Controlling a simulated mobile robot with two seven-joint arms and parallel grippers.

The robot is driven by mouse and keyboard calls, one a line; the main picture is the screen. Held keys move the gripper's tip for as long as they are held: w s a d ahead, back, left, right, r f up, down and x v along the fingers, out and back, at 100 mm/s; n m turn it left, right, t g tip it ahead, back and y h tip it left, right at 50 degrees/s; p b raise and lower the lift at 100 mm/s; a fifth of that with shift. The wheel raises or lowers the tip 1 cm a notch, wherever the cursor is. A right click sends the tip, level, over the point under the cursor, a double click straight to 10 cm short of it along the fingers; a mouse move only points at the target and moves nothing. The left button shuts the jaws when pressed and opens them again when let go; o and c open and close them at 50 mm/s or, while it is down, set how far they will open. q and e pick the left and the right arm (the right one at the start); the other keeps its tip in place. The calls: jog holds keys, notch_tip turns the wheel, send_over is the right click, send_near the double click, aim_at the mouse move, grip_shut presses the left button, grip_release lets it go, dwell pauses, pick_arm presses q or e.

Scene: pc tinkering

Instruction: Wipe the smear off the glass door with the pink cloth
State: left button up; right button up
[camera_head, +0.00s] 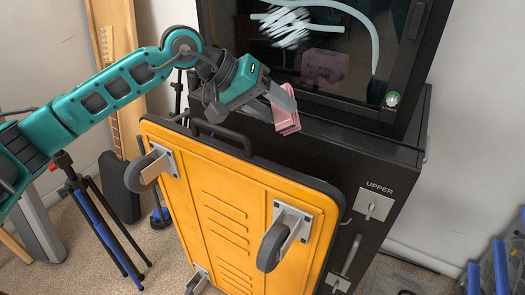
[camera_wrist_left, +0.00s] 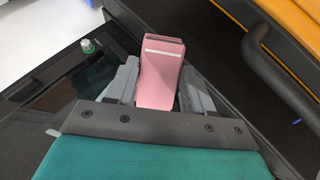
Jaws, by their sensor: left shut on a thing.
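My left gripper (camera_head: 272,100) is shut on the folded pink cloth (camera_head: 287,122), just in front of the lower edge of the glass door (camera_head: 345,85). In the left wrist view the cloth (camera_wrist_left: 161,75) sticks out between the two fingers of the gripper (camera_wrist_left: 157,85). A whitish smear (camera_head: 285,28) lies on the upper part of the glass, above and a little right of the gripper. A pale curved band (camera_head: 372,40) also shows on the glass. The cloth appears apart from the smear. My right gripper is not in view.
A yellow wheeled panel (camera_head: 235,205) leans against the black cabinet (camera_head: 385,165) below the gripper. A small knob (camera_head: 392,99) sits at the door's lower right corner. A pink packet (camera_head: 323,66) shows behind the glass. Tripod legs (camera_head: 95,225) stand at left.

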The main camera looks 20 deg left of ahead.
pick_arm(q)
jog(key=w+a+r+n+t+y+b, duration=0.2)
jog(key=w+a+r+n+t+b, duration=0.15)
jog(key=a+r+t+b, duration=0.7)
jog(key=w+a+f+g+p, duration=0.1)
jog(key=w+g, duration=0.2)
jog(key=w, duration=0.3)
jog(key=shift+w+a, duration=0.2)
jog(key=shift+w, duration=0.2)
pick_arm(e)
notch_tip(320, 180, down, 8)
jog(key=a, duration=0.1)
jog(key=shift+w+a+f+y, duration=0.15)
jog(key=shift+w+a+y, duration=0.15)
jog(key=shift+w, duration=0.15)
pick_arm(q)
jog(key=shift+w+d+p, duration=0.1)
jog(key=shift+w+p, duration=0.85)
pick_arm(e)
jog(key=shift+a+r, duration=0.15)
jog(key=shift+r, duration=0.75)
pick_arm(q)
jog(key=shift+d, duration=0.1)
